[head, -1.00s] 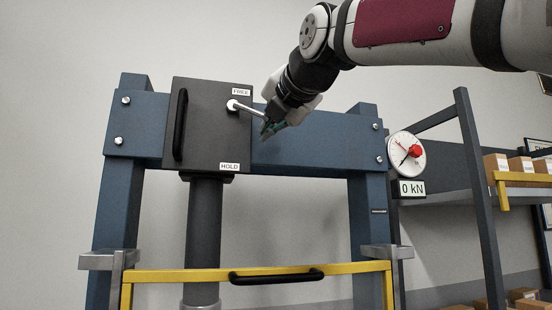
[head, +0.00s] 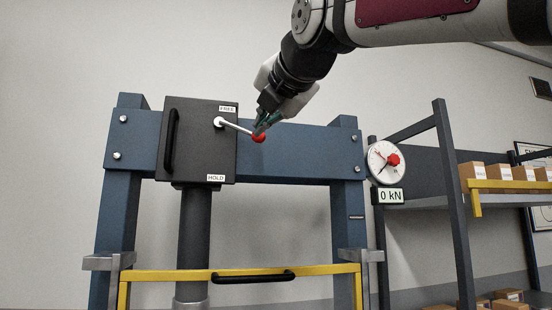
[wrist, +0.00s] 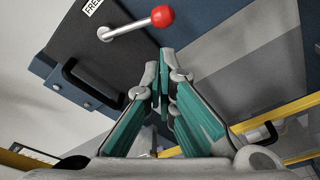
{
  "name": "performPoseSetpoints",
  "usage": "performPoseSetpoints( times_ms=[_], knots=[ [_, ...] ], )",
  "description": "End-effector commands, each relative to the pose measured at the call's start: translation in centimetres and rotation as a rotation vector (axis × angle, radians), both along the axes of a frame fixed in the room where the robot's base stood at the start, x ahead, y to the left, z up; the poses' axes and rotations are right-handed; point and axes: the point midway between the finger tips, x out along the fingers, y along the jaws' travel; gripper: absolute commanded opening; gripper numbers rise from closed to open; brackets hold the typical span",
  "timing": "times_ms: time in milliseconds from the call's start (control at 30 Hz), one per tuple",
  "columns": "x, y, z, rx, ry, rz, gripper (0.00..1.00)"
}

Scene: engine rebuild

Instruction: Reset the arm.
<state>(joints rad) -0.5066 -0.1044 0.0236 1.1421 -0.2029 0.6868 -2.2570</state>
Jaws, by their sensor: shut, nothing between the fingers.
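My gripper (head: 262,126) is shut and empty, its fingertips beside the red knob (head: 258,138) of a white lever (head: 237,127) on a dark box (head: 200,150). The box has a FREE label above the lever pivot and a HOLD label at its bottom. The lever slants down to the right from its pivot, closer to FREE. In the wrist view the teal fingers (wrist: 162,65) are together, and the red knob (wrist: 162,16) shows just beyond their tips with a gap in the picture. The lever is not between the fingers.
The box is on a blue press frame (head: 290,152) with a yellow guard bar (head: 325,269) below. A dial gauge (head: 383,162) and a 0 kN display (head: 391,196) are to the right. A shelf with boxes (head: 472,172) stands further right.

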Motion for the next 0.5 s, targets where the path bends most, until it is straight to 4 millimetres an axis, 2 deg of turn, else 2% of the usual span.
performPoseSetpoints(
  times_ms=[333, 433, 500],
  knots=[
    [0.0, -0.1, -0.1, 0.004, 0.005, -0.002, 0.0],
    [-0.1, -1.6, -2.3, 0.078, 0.089, -0.045, 0.0],
    [-0.3, -3.3, -4.9, 0.17, 0.182, -0.099, 0.0]
  ],
)
